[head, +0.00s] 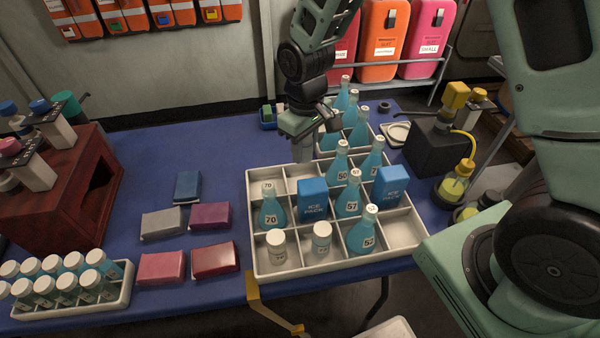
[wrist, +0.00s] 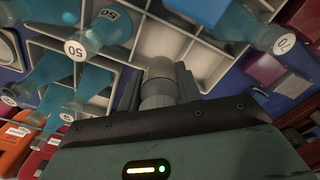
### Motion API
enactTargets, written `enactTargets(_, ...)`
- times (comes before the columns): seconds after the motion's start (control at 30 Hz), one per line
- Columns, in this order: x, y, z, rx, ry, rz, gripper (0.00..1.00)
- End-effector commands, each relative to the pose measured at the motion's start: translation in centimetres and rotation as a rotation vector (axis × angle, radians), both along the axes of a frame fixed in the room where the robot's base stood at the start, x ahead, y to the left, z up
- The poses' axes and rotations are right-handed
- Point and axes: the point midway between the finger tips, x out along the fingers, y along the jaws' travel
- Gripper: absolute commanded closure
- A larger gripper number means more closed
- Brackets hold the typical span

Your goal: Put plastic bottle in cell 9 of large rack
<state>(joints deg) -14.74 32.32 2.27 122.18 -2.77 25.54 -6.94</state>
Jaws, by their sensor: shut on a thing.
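My gripper (head: 304,138) is shut on a pale grey-white plastic bottle (head: 303,154), which hangs below the jaws. In the wrist view the bottle (wrist: 159,92) sits between the two fingers. The large rack (head: 258,262) is a white tray with several cells on the blue table. The gripper is over its back edge, above the empty back-row cell second from the left. The bottle's lower end is near that cell; I cannot tell whether it is inside. Cell numbers are not readable.
Blue flasks (head: 271,212), two ice packs (head: 313,197) and two white bottles (head: 321,243) fill other rack cells. The front right cell (head: 401,232) is empty. A second rack with flasks (head: 358,135) stands close behind. Coloured packs (head: 210,216) lie left.

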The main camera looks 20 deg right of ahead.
Motion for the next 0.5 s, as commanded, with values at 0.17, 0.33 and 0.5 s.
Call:
enactTargets(0.17,-0.2,0.0,-3.3,-0.002,0.006,0.005,0.87)
enactTargets(0.33,-0.1,0.0,-5.2,0.000,0.003,0.004,0.87)
enactTargets(0.5,-0.2,0.0,-7.3,-0.001,0.005,0.003,0.87)
